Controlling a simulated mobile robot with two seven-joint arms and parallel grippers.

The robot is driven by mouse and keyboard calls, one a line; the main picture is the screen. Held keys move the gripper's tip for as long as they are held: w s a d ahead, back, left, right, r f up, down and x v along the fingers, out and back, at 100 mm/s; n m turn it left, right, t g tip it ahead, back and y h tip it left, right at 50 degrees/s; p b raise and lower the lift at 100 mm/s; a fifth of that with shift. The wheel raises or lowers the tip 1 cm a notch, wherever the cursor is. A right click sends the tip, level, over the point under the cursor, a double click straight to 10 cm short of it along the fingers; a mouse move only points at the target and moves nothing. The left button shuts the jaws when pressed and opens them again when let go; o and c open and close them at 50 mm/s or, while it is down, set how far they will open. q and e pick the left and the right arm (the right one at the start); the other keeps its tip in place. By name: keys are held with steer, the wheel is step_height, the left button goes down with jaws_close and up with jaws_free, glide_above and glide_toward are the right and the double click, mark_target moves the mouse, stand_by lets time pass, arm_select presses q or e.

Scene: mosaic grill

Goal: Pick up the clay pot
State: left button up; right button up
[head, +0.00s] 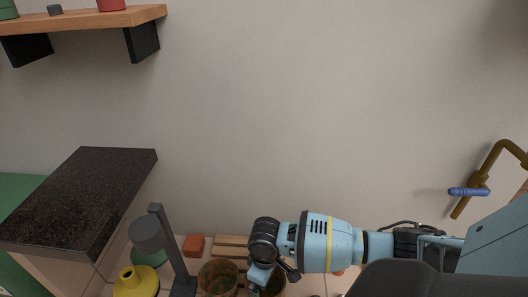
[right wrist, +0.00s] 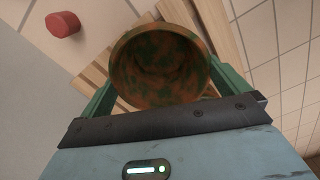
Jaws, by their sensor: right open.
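A clay pot (right wrist: 158,65), brown-orange with green patches, fills the middle of the right wrist view. Its round open mouth faces the camera. My right gripper (right wrist: 160,80) is open, with one green finger on each side of the pot. I cannot tell whether the fingers touch it. In the head view, my right gripper (head: 262,279) points down at the bottom edge. A mottled pot (head: 217,279) stands just left of it, and another pot (head: 275,285) is partly hidden behind it. I cannot tell for certain which one is between the fingers. My left gripper is not in view.
A wooden slatted piece (head: 230,242) lies behind the pots, with a red block (head: 194,245) beside it. A grey lamp-like stand (head: 160,240) and a yellow vessel (head: 135,284) stand left. A dark countertop (head: 80,200) is farther left. A pipe with a blue handle (head: 468,191) is at right.

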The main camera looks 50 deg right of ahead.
mark_target(265, 293)
step_height(265, 293, down, 3)
steer(key=shift+f+b, duration=0.15)
steer(key=shift+b, duration=0.5)
steer(key=c, duration=0.7)
steer(key=shift+r, duration=0.25)
